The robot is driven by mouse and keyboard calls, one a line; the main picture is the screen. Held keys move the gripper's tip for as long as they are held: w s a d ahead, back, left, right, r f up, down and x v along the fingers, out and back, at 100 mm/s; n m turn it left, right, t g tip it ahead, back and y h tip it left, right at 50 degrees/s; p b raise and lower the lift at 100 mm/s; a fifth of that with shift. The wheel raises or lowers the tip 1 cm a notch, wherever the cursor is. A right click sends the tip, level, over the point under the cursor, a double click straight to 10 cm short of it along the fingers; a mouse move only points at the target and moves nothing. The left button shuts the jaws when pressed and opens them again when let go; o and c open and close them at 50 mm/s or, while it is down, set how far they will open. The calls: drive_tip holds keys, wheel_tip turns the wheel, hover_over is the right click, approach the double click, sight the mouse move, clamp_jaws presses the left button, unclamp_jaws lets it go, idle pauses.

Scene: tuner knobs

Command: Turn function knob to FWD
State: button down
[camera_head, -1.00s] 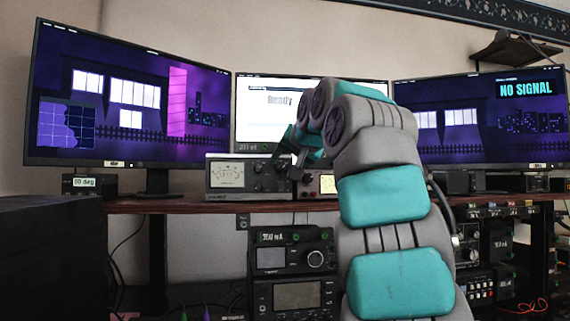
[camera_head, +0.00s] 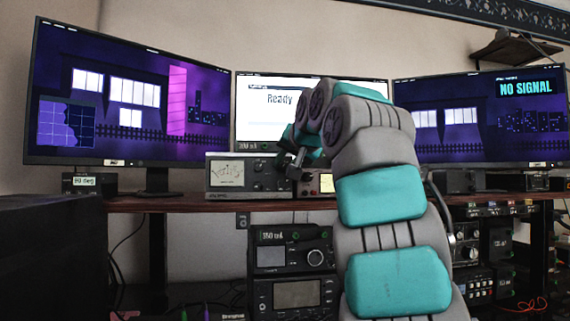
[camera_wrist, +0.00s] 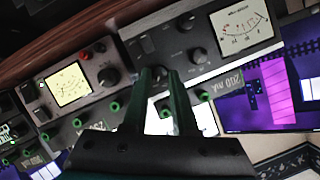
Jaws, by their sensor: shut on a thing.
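The tuner (camera_head: 238,178) is a grey box with a lit needle meter, standing on the shelf below the middle monitor. In the wrist view its front panel (camera_wrist: 168,50) appears tilted, with several dark knobs. My gripper (camera_head: 293,168) is at the right part of this panel. In the wrist view, my gripper (camera_wrist: 159,74) has its two dark fingers around a small knob (camera_wrist: 159,72) near the panel's edge and is shut on it. The fingers hide most of that knob. The labels are too small to read, so I cannot tell its setting.
A second meter box (camera_wrist: 75,85) stands beside the tuner, close to my gripper. Three monitors stand behind, with the middle one (camera_head: 270,98) reading "Ready". A radio (camera_head: 290,250) sits below the shelf (camera_head: 210,205). Cables hang at the right.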

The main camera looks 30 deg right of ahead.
drive_tip(key=shift+n, duration=0.3)
drive_tip(key=shift+a+n+h, duration=0.2)
drive_tip(key=shift+n+h, duration=0.4)
drive_tip(key=shift+n, duration=0.1)
drive_tip(key=n, duration=0.1)
drive_tip(key=n+h, duration=0.1)
drive_tip(key=n+g+h, duration=0.1)
drive_tip(key=shift+w+a+n, duration=0.15)
drive_tip(key=shift+a+n, duration=0.1)
drive_tip(key=shift+n, duration=0.15)
drive_tip(key=n+h+b, duration=0.1)
drive_tip(key=n, duration=0.1)
drive_tip(key=shift+a+f+n+h, duration=0.1)
drive_tip(key=shift+a+n+h, duration=0.05)
drive_tip(key=shift+n+h, duration=0.2)
drive_tip(key=shift+f+n+h+b, duration=0.1)
drive_tip(key=shift+n+h+b, duration=0.25)
drive_tip(key=shift+n+h, duration=0.8)
drive_tip(key=shift+n, duration=0.4)
drive_tip(key=c, duration=0.7)
unclamp_jaws()
drive_tip(key=shift+a, duration=0.1)
